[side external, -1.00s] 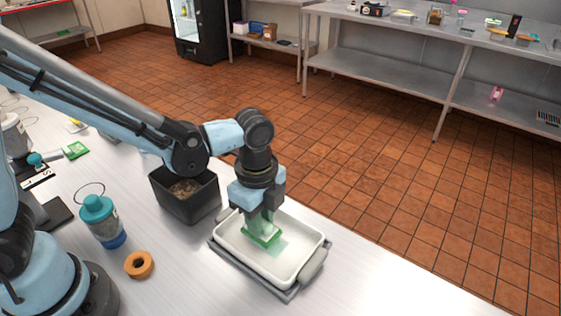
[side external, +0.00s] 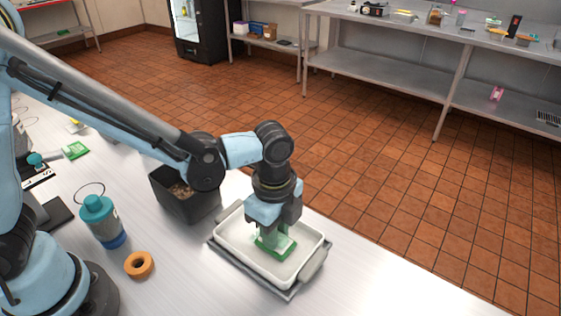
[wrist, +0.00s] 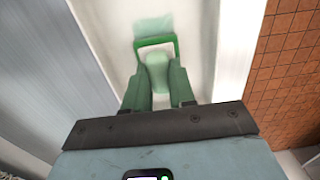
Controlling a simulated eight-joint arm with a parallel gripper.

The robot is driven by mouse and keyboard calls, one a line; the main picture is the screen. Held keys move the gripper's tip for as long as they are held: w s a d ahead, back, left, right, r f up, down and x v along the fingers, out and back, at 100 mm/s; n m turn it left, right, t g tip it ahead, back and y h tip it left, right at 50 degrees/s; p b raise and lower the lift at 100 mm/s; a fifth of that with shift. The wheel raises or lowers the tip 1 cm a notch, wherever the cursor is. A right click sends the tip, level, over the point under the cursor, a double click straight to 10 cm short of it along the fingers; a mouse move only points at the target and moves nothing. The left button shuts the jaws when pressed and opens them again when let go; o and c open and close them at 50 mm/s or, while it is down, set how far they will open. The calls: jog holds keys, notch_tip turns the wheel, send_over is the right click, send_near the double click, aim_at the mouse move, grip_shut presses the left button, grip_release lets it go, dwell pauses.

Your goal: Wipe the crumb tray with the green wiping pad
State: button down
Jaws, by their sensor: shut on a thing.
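The white crumb tray (side external: 233,233) sits on a grey base on the metal table. The green wiping pad (side external: 284,250) is inside the tray, flat on or very near its floor. My gripper (side external: 272,232) points down over the tray and is shut on the pad's upright handle. In the wrist view, my gripper's fingers (wrist: 157,90) close around a pale green handle, and the green pad (wrist: 168,42) shows as an edge beyond it. A faint greenish patch shows on the tray floor beside the pad. Part of the pad is hidden by my gripper.
A dark bin (side external: 185,200) with crumb-like contents stands close behind the tray. A teal-capped bottle (side external: 101,220) and an orange ring (side external: 139,264) stand to the left. The table edge and tiled floor (side external: 420,210) lie right of the tray.

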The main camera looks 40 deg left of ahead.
jog(key=shift+a+f, duration=0.15)
jog(key=shift+a, duration=0.75)
jog(key=shift+a+f, duration=0.1)
jog(key=shift+a, duration=0.8)
jog(key=shift+d+r, duration=0.15)
jog(key=shift+r, duration=3.4)
